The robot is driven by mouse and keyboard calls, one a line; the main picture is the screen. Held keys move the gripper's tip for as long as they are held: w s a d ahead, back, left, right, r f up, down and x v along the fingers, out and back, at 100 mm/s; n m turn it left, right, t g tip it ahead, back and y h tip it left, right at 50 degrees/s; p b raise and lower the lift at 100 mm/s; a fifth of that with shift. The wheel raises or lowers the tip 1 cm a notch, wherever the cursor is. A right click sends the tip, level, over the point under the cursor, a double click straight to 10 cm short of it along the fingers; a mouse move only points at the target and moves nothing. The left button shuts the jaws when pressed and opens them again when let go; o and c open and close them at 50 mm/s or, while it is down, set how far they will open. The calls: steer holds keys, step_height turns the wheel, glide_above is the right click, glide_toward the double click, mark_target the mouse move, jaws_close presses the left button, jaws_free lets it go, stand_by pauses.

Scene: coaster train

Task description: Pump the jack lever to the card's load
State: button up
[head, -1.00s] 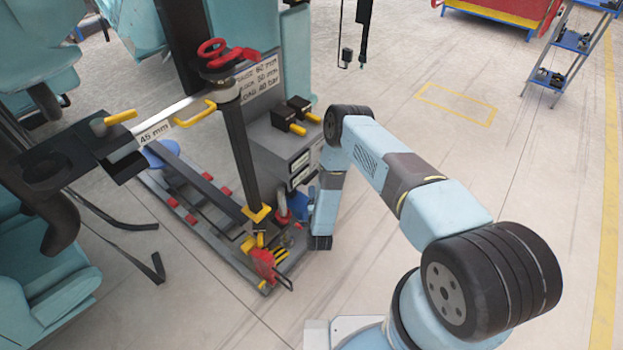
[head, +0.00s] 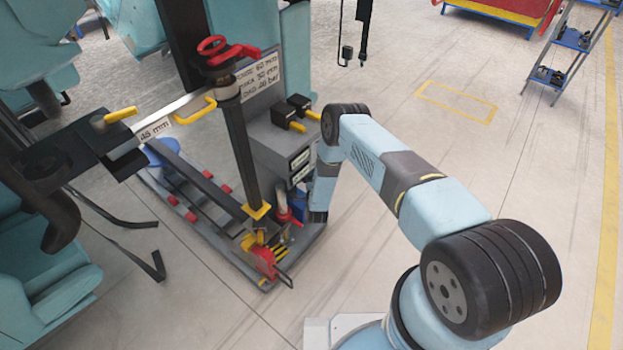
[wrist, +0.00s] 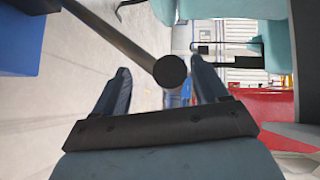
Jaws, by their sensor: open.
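My gripper (wrist: 166,88) is open in the wrist view. A dark rod with a round black end (wrist: 170,72) comes in from the upper left, and its end shows between the two fingers. I cannot tell its depth; it looks like the jack lever. Neither finger visibly closes on it. In the head view my forearm hangs down right of the grey cabinet, and the fingers cannot be made out. The card (head: 262,76) is a white plate with lines in mm and bar, too small to read surely. A red jack part (head: 263,262) sits at the near end of the frame.
A black column (head: 241,150) with a red handwheel (head: 213,46) stands on the low frame. A grey cabinet (head: 283,152) has black boxes with yellow handles. A "45 mm" rail (head: 155,133) is at left. Open floor (head: 510,200) lies right, with a shelf ladder (head: 578,45) farther back.

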jaws_close()
steer(key=s+d+f, duration=0.4)
steer(key=f, duration=0.4)
stand_by(0.6)
steer(key=c, duration=0.6)
jaws_free()
steer(key=shift+c, duration=0.2)
steer(key=o, duration=0.6)
steer(key=shift+d, duration=0.35)
steer(key=shift+o, duration=0.2)
